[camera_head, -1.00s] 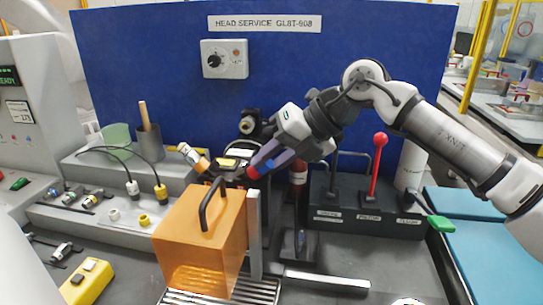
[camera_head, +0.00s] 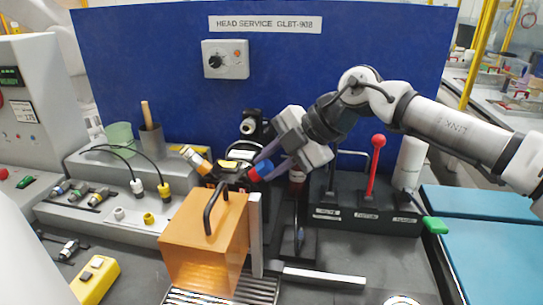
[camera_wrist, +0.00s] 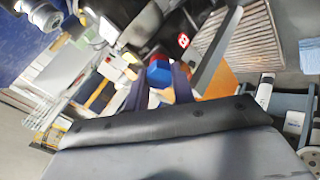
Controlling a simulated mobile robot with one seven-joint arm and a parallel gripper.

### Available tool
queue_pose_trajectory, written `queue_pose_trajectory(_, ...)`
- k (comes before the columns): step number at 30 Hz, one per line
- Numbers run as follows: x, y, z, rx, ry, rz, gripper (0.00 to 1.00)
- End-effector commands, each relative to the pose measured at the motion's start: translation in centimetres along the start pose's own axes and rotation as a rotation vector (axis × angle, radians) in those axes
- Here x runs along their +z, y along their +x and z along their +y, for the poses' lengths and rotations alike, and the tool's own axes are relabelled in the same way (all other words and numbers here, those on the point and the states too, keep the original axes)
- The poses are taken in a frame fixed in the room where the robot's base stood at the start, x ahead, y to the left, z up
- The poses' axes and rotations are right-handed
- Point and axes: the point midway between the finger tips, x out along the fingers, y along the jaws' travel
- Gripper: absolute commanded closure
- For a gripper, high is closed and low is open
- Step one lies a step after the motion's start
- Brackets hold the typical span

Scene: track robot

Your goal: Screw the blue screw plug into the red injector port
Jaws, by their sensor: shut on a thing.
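The blue screw plug (camera_head: 265,167) sits at the red injector port (camera_head: 254,175), in line with it and seemingly touching. How deep it sits cannot be told. My gripper (camera_head: 268,158) comes from the upper right, its purple-grey fingers on either side of the plug. In the wrist view the blue plug (camera_wrist: 159,76) shows between the two dark fingers, with the red port (camera_wrist: 158,60) just beyond it. My gripper (camera_wrist: 160,90) is shut on the plug. The port's opening is hidden by the plug.
An orange see-through box with a black handle (camera_head: 205,240) stands just below left of the port. An orange injector with a pale end (camera_head: 195,158) lies left of it. A red-knobbed lever (camera_head: 373,170) stands right. A metal bar (camera_head: 325,278) lies in front.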

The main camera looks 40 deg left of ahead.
Motion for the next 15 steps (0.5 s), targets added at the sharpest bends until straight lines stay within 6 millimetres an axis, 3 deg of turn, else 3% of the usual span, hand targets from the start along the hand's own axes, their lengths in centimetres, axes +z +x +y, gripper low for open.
queue_pose_trajectory(10,0.60,0.12,-0.15,0.003,0.035,-0.011,1.00)
queue_pose_trajectory(15,0.47,-0.05,-0.02,-0.001,0.208,-0.011,1.00)
